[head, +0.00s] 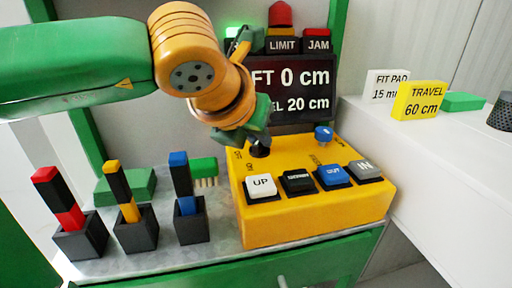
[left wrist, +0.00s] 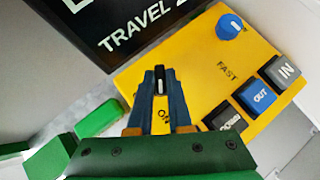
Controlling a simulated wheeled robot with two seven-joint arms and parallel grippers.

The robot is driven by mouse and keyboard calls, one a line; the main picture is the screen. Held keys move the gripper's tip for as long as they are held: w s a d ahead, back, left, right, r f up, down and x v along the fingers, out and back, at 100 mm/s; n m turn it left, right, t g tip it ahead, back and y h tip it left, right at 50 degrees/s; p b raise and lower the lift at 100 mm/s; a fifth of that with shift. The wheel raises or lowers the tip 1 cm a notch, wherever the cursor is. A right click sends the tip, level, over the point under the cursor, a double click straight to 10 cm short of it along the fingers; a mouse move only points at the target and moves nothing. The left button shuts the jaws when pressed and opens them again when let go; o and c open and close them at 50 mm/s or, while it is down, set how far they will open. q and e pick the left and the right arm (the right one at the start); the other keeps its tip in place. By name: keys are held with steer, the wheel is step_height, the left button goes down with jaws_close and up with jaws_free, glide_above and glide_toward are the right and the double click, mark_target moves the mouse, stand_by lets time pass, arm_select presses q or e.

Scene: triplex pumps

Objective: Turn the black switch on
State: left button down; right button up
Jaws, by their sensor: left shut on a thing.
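The black switch (head: 260,149) stands on top of the yellow control box (head: 315,213), near its back left corner. My left gripper (head: 257,136) reaches down to it from above. In the left wrist view the two fingers (left wrist: 160,100) are closed around the black switch lever (left wrist: 159,78), which shows as a dark piece with a light mark between them. An "ON" label on the yellow top shows just below, between the fingers. The switch's base is mostly hidden by the fingers. My right gripper is not in view.
The box also carries a blue knob (head: 324,134) and UP (head: 261,186), black, OUT and IN buttons. Several dark holders with coloured sticks (head: 125,195) stand to the left. A display (head: 292,88) behind reads 0 cm and 20 cm. A white counter with signs (head: 419,100) is at right.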

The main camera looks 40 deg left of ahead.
arm_select(q)
steer(key=shift+n+y, duration=0.3)
steer(key=shift+n, duration=0.2)
steer(key=c, duration=0.8)
jaws_free()
steer(key=shift+c, duration=0.2)
steer(key=p+v, duration=0.1)
steer(key=v, duration=0.6)
steer(key=shift+d+r, duration=0.1)
steer(key=shift+d, duration=0.05)
